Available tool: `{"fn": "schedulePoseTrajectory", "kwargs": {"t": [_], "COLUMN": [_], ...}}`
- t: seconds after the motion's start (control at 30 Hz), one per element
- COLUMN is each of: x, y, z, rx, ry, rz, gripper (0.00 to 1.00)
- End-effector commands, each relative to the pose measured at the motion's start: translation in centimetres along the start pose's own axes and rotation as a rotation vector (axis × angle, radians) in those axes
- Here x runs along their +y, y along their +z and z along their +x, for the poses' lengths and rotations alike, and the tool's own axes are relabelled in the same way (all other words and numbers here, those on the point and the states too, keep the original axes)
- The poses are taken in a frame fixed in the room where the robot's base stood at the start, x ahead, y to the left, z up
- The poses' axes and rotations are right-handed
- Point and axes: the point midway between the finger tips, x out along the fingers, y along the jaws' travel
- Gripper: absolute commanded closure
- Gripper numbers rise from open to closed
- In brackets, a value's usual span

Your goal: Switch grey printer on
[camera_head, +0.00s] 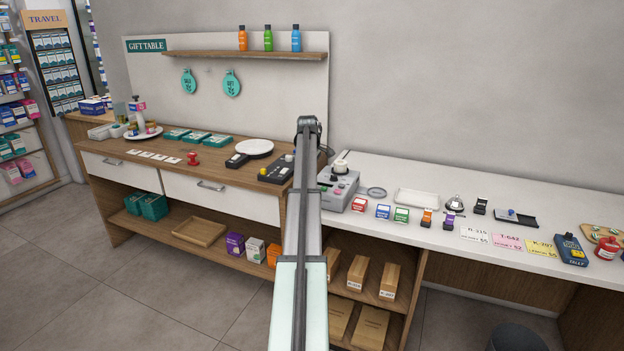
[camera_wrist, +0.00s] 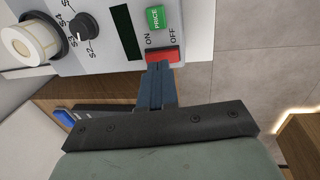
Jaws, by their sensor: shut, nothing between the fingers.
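The grey printer (camera_head: 340,190) stands at the left end of the white counter, beside the wooden gift table. In the wrist view its panel (camera_wrist: 100,45) shows a black dial, a dark display, a green PRICE button (camera_wrist: 156,18) and a red switch (camera_wrist: 163,55) with ON and OFF labels. A roll (camera_wrist: 32,40) sits at its upper left. My gripper (camera_wrist: 157,66) is shut and empty. Its fingertips overlap the red switch's lower edge in the wrist view; I cannot tell whether they touch it. In the head view my arm hides the gripper.
A black device with a yellow knob (camera_head: 276,172) stands on the gift table (camera_head: 220,178), left of my arm. Several small coloured boxes, a clear dish (camera_head: 376,192) and a white tray (camera_head: 417,199) lie right of the printer. The air above the white counter is free.

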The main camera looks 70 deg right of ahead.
Motion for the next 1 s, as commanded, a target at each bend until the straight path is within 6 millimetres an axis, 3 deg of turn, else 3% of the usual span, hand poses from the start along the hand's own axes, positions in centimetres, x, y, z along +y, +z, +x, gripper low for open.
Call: {"fn": "schedulePoseTrajectory", "kwargs": {"t": [0.3, 0.5, 0.7, 1.0], "x": [0.1, 0.0, 0.0, 0.0], "y": [0.0, 0.0, 0.0, 0.0], "z": [-6.4, -9.7, -11.4, -12.0], "rx": [0.001, 0.001, 0.000, 0.000], "ry": [0.002, 0.001, 0.000, 0.000], "rz": [0.000, 0.000, 0.000, 0.000], "gripper": [1.00, 1.00, 1.00, 1.00]}}
